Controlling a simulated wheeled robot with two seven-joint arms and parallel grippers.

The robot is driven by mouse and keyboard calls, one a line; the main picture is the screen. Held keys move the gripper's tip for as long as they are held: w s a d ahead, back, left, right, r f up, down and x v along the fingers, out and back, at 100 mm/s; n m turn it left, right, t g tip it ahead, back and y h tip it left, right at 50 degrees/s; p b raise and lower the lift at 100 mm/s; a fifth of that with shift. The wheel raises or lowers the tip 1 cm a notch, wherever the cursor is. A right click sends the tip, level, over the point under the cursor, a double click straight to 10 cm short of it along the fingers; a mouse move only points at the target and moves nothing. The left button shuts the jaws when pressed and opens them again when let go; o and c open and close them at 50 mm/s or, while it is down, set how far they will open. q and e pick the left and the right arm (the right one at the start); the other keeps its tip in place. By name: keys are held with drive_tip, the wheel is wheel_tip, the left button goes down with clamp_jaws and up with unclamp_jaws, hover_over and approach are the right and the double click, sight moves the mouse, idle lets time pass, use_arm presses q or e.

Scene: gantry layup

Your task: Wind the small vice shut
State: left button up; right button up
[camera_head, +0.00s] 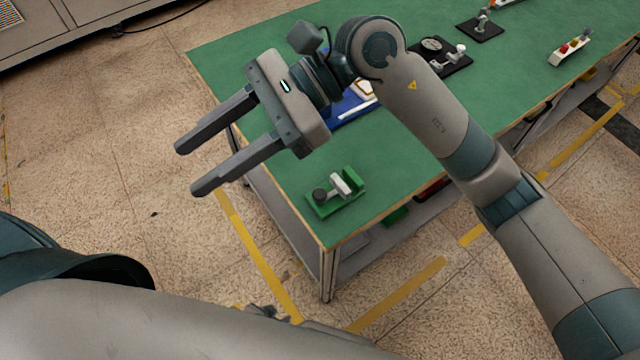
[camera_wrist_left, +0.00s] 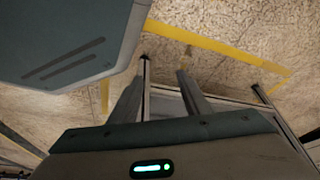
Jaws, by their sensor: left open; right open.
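The small vice (camera_head: 352,180) is green and sits near the table's near corner in the head view. It has a pale grey block across it and a dark round knob on its left end. A narrow gap seems to show between the block and the green upright end. My right gripper (camera_head: 192,168) is open and empty, above and left of the vice, past the table's left edge. My left gripper is mostly hidden behind my arm at the bottom of the head view. In the left wrist view my left gripper (camera_wrist_left: 160,76) is open and empty, with floor beyond it.
The green-topped table (camera_head: 290,185) runs to the upper right. A blue item (camera_head: 350,108) lies behind my right gripper. Further back are a black fixture plate (camera_head: 455,68), a smaller black stand (camera_head: 480,30) and a pale box with coloured buttons (camera_head: 570,50). Yellow tape marks the floor.

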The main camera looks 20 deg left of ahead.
drive_tip(key=w+d+f+n+t+h, duration=0.2)
drive_tip(key=w+d+f+t+h, duration=0.15)
drive_tip(key=w+f+h, duration=0.2)
use_arm(q)
drive_tip(key=s+f, duration=0.5)
drive_tip(key=shift+a, duration=0.25)
use_arm(e)
drive_tip(key=t+h, duration=0.5)
drive_tip(key=t, duration=0.1)
hover_over(320, 193)
drive_tip(key=shift+f+n+y, duration=0.25)
drive_tip(key=shift+f+n, duration=0.15)
drive_tip(key=shift+f, duration=0.55)
use_arm(q)
drive_tip(key=shift+s, duration=0.15)
use_arm(e)
drive_tip(key=shift+f, duration=0.15)
wheel_tip(320, 193, down, 16)
drive_tip(key=p, duration=0.4)
drive_tip(key=shift+r, duration=0.2)
drive_tip(key=shift+f, duration=0.8)
use_arm(q)
drive_tip(key=s+a+g+y, duration=0.1)
drive_tip(key=s+a+g, duration=0.2)
drive_tip(key=s, duration=0.9)
drive_tip(key=shift+a, duration=0.95)
use_arm(e)
drive_tip(key=c, duration=1)
